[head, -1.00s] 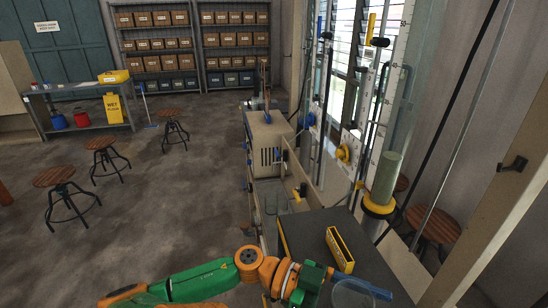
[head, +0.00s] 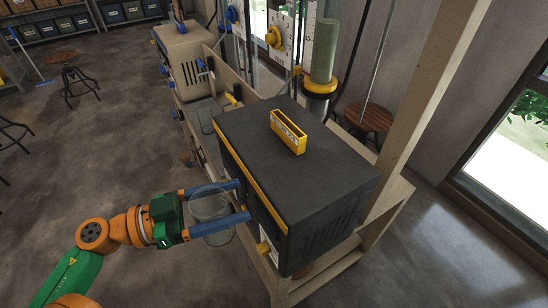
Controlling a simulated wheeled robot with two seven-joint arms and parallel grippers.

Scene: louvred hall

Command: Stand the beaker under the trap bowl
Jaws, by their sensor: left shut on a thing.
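A clear beaker (head: 209,207) is between the blue fingers of my left gripper (head: 244,200). The gripper is shut on it. The beaker is in the air at the left side of the dark cabinet (head: 330,152), over the floor as seen from above. The beaker looks roughly upright and empty. I cannot pick out the trap bowl with certainty. A small yellow part (head: 265,249) shows low on the cabinet's left face. My right gripper is not in view.
A yellow holder (head: 288,132) lies on the cabinet top. Behind it stands a grey-green column (head: 325,52) on a yellow collar. A beige machine (head: 187,57) is on the bench beyond. A wooden post rises at the right. Open floor lies left.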

